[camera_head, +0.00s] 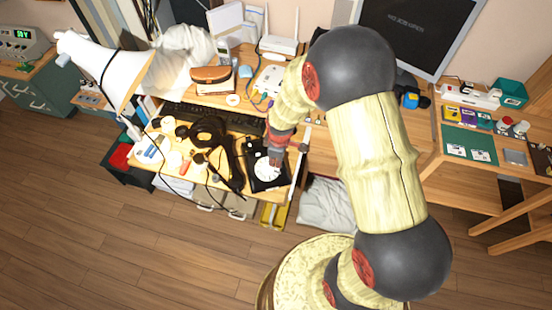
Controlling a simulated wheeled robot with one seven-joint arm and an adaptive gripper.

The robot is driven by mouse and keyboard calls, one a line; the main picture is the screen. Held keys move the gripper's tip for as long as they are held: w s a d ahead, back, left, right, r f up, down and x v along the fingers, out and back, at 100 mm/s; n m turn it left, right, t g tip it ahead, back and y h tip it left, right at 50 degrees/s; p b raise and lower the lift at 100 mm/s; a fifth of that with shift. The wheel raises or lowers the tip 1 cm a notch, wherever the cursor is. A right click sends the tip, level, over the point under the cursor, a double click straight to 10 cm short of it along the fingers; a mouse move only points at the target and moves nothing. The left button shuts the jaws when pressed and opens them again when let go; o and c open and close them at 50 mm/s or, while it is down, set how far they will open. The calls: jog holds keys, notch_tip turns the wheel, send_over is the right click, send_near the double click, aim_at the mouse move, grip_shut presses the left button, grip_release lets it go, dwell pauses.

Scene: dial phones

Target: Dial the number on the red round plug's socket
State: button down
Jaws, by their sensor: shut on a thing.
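A black phone with a white round dial (267,169) sits at the right front of the cluttered desk. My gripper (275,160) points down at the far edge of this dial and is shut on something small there. At this size I cannot make out what it holds, or whether the fingers touch the dial. A small reddish round thing (506,121) stands on the right-hand table and may be a round plug. I cannot tell its socket or read any number.
The desk holds a black keyboard (215,117), dark coiled cables (210,130) and several white round things at its left. A white router (278,46) stands at the back. A green mat (468,144) lies on the right-hand table. The wooden floor (130,240) in front is mostly clear.

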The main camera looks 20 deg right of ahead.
jog(key=shift+s+a+f, duration=0.1)
jog(key=shift+s+f, duration=0.15)
jog(key=shift+s, duration=0.3)
jog(key=shift+s+a+f, duration=0.1)
jog(key=shift+s, duration=0.1)
jog(key=shift+s+r+p, duration=0.35)
jog(key=shift+r+p, duration=0.45)
jog(key=shift+r, duration=0.05)
dwell(0.5)
notch_tip(320, 180, up, 6)
jog(key=s+p, duration=0.3)
jog(key=p, duration=0.2)
jog(key=shift+a+r, duration=0.15)
jog(key=shift+w+a, duration=0.1)
dwell(1.2)
